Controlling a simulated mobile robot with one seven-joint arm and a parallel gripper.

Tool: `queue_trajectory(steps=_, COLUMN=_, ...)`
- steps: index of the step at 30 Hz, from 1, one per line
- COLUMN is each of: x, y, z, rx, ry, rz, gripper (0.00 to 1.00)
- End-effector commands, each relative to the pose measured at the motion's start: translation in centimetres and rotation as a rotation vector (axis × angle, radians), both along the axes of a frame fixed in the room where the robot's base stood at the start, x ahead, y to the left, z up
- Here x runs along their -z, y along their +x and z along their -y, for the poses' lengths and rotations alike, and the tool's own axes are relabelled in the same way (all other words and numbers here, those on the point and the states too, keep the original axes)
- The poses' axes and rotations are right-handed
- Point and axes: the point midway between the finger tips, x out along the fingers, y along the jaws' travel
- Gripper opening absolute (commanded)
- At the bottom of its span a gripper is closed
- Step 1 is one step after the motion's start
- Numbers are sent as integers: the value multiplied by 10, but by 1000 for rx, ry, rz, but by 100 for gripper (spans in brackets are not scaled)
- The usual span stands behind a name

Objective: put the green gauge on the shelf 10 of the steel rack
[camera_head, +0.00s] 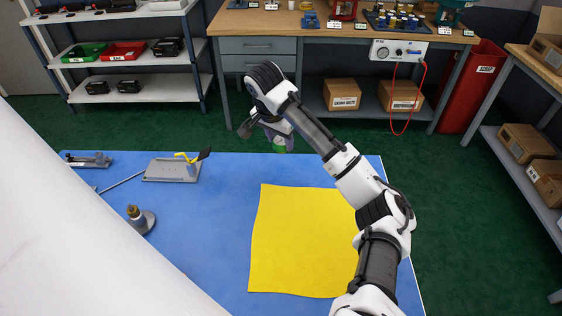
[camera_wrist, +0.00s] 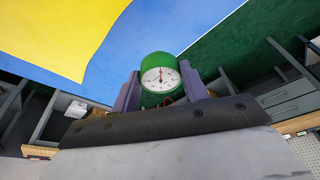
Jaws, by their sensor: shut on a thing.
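The steel rack (camera_head: 140,88) stands at the back left with several shelves. I cannot read which shelf is number 10.
The blue table (camera_head: 200,230) carries a yellow cloth (camera_head: 305,240), a grey fixture (camera_head: 170,170) and a small stand (camera_head: 140,219). Green and red bins (camera_head: 124,52) and black cases occupy the rack's middle shelf. A workbench (camera_head: 258,24) stands behind. Green floor separates the table from the furniture.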

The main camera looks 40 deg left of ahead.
Motion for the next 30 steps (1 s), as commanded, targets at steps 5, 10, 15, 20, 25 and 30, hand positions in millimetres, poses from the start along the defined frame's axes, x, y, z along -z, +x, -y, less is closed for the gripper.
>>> queue_trajectory(steps=5, x=28, y=1, z=0, rx=1, ry=0, rz=1, gripper=15)
queue_trajectory(steps=10, x=43, y=0, z=0, rx=0, ry=-1, rz=1, gripper=15)
queue_trajectory(steps=15, x=68, y=1, z=0, rx=1, ry=-2, rz=0, gripper=15)
queue_trajectory(steps=20, x=80, y=0, z=0, rx=1, ry=0, rz=1, gripper=15)
queue_trajectory(steps=25, x=80, y=0, z=0, rx=0, ry=1, rz=1, gripper=15)
queue_trajectory(steps=30, x=84, y=0, z=0, rx=0, ry=1, rz=1, gripper=15)
